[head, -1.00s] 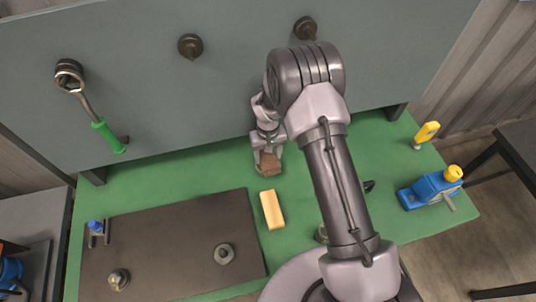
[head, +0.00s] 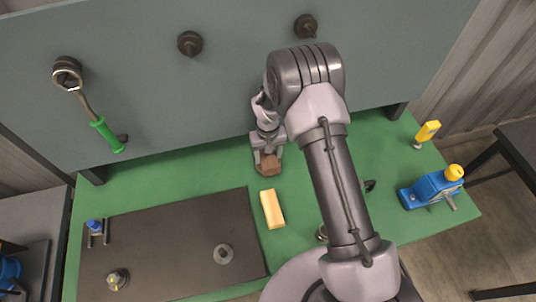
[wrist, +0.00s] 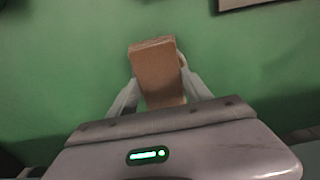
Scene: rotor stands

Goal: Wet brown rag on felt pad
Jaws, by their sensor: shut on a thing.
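My gripper (head: 267,158) is over the green work surface, near the foot of the grey upright panel. It is shut on a brown block-like piece (head: 268,167), which may be the folded brown rag; I cannot tell if it is wet. In the wrist view the brown piece (wrist: 157,72) sits between the two pale fingers (wrist: 158,92), sticking out beyond them over green. The felt pad is not clearly identifiable; the dark flat mat (head: 165,245) at the left front could be it, but I cannot tell.
A yellow block (head: 272,209) lies just in front of my gripper. A green-handled wrench (head: 103,130) hangs on the panel (head: 230,90) with dark pegs. A blue tool with a yellow knob (head: 432,188) and a yellow-handled tool (head: 428,131) are at the right. Small metal parts (head: 223,254) rest on the mat.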

